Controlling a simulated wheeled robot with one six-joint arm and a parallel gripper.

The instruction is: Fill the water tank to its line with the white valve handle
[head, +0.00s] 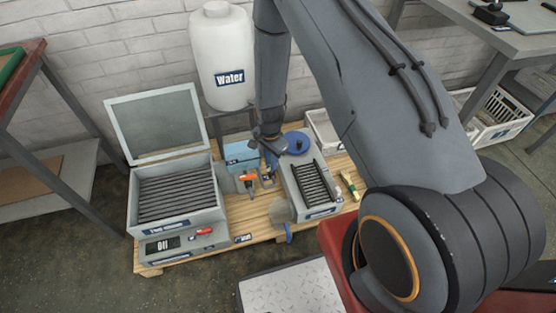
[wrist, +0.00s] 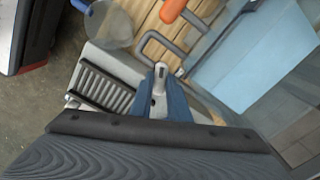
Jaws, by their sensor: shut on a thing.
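The white valve handle (wrist: 160,72) stands between the blue fingers of my gripper (wrist: 159,98) in the wrist view, and the gripper is shut on it. In the head view my gripper (head: 270,160) is low over the wooden pallet, beside the light-blue box (head: 240,153); the handle is hidden there. The large white container labelled Water (head: 224,62) stands behind on a stand. The light-blue box also shows at the right of the wrist view (wrist: 255,60). I cannot make out a water level or a fill line.
A grey box with an open lid (head: 155,128) and a display reading Off stands left on the pallet (head: 262,208). A slatted grey unit (head: 316,185) with a round blue part is right of my gripper. An orange-handled lever (head: 248,177) is close to its left.

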